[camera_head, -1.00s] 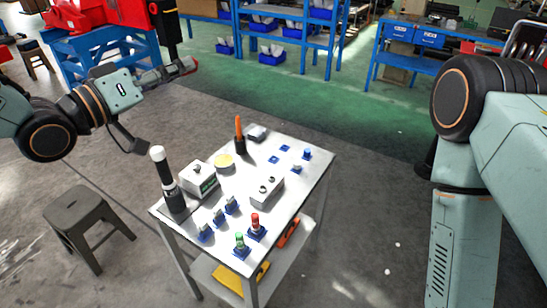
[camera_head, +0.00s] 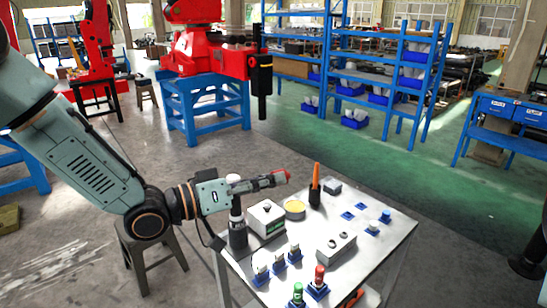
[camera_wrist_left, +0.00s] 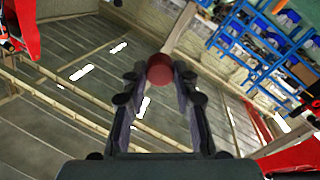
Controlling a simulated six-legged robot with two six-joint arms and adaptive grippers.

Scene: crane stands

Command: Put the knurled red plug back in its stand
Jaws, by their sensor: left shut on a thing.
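My left gripper (camera_head: 280,178) reaches in over the left back part of the table, raised above its top. It is shut on a red plug (camera_wrist_left: 160,69), whose round end shows between the fingertips in the left wrist view. Two flat blue stands, (camera_head: 361,205) and (camera_head: 347,215), look empty on the table's right back part. Another red piece (camera_head: 319,275) stands upright in a blue stand at the front. My right gripper is not in view.
The table (camera_head: 390,255) holds a black-and-white cylinder (camera_head: 238,232), a white box (camera_head: 266,219), a yellow disc (camera_head: 294,209), an orange-tipped tool (camera_head: 315,185) and a grey box (camera_head: 336,247). Several white pieces and a green one (camera_head: 297,294) stand in front. A stool (camera_head: 150,245) is left of the table.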

